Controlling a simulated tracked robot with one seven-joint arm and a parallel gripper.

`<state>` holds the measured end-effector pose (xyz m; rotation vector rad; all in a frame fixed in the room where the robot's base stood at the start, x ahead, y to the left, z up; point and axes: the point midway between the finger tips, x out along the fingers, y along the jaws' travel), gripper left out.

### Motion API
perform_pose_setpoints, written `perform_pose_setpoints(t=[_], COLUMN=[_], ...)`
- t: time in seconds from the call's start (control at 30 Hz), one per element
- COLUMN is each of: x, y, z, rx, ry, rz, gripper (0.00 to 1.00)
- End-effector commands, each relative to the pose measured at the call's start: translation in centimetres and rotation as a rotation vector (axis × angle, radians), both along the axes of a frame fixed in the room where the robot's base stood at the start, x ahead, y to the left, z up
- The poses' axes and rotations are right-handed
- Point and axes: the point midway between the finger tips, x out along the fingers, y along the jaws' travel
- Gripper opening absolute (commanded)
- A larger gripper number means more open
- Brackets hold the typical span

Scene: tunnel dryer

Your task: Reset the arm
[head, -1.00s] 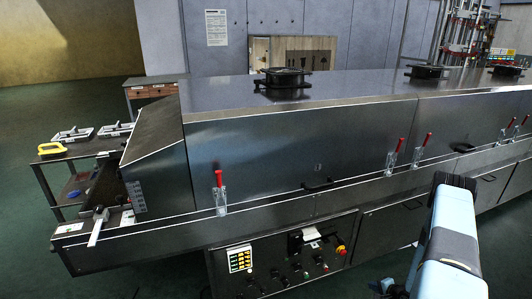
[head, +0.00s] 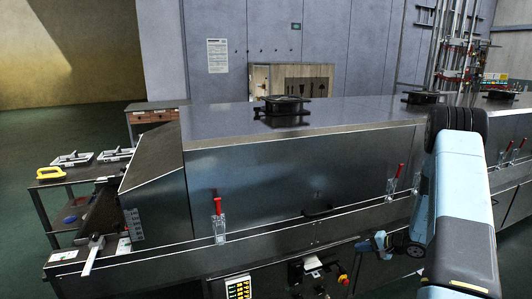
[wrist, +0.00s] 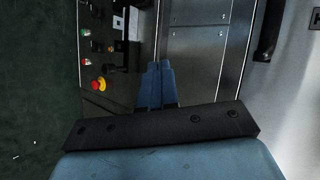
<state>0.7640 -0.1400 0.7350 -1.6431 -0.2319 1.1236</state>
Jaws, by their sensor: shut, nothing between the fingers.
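My arm rises at the right of the head view and bends down behind its upper link. My gripper (head: 366,246) shows small and blue there, in front of the dryer's lower front panels. In the wrist view my gripper (wrist: 160,66) points away from the camera, its blue fingers together with nothing between them. The long steel tunnel dryer (head: 270,160) fills the middle of the head view. Its control panel with a red emergency button on yellow (wrist: 99,84) lies left of the fingers in the wrist view.
Red-handled clamps (head: 217,204) stick up along the dryer's front edge. A dark side table (head: 50,183) with trays and a yellow-handled tool (head: 50,173) stands at the left. Green floor (head: 50,120) is open at the far left.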

Motion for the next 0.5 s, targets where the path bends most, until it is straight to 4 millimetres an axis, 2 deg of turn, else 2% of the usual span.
perform_pose_setpoints(t=[0.03,0.1,0.27,0.5], x=[0.1,-0.1,-1.0,-3.4], y=[0.8,1.9,4.4,7.9], z=[2.1,4.5,9.8,16.9], rx=[-0.007,-0.015,-0.042,-0.103], ry=[-0.005,-0.005,0.002,0.017], rz=[0.029,0.068,0.155,0.274], gripper=[0.00,0.00,0.00,0.00])
